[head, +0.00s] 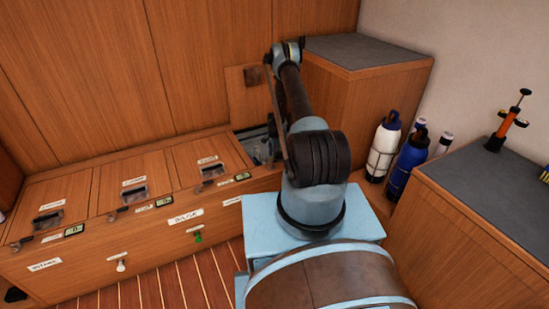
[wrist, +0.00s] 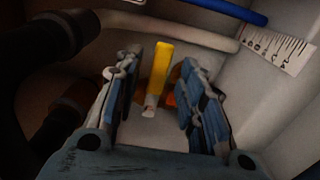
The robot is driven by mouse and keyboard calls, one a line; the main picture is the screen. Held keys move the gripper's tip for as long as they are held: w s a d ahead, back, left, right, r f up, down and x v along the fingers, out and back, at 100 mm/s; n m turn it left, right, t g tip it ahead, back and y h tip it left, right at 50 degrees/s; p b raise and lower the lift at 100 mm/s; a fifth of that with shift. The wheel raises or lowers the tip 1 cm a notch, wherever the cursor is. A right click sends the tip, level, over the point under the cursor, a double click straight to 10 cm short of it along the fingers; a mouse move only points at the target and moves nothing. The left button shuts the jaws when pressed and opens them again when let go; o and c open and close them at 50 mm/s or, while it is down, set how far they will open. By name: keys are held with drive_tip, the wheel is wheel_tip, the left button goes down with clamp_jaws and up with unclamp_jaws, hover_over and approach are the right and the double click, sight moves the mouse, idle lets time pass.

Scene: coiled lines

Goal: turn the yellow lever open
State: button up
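The yellow lever (wrist: 161,66) shows in the wrist view as an upright yellow handle with a pale lower end. It stands beyond and between the fingertips of my gripper (wrist: 162,75). The two fingers are spread apart, with clear space between each finger and the lever. An orange part shows behind the lever, low between the fingers. In the head view my arm reaches into an open compartment (head: 247,133) at the back, and my arm hides most of it. The lever cannot be seen in the head view.
Inside the compartment, a blue hose (wrist: 222,10), a white pipe (wrist: 180,33), a marked scale (wrist: 276,48) and dark pipes (wrist: 45,40) at left surround my gripper. A raised hatch panel (head: 245,97) stands behind. Bottles (head: 383,146) and a grey-topped cabinet (head: 490,180) are at right.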

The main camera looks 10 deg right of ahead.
drive_tip(key=shift+f, duration=0.35)
clamp_jaws()
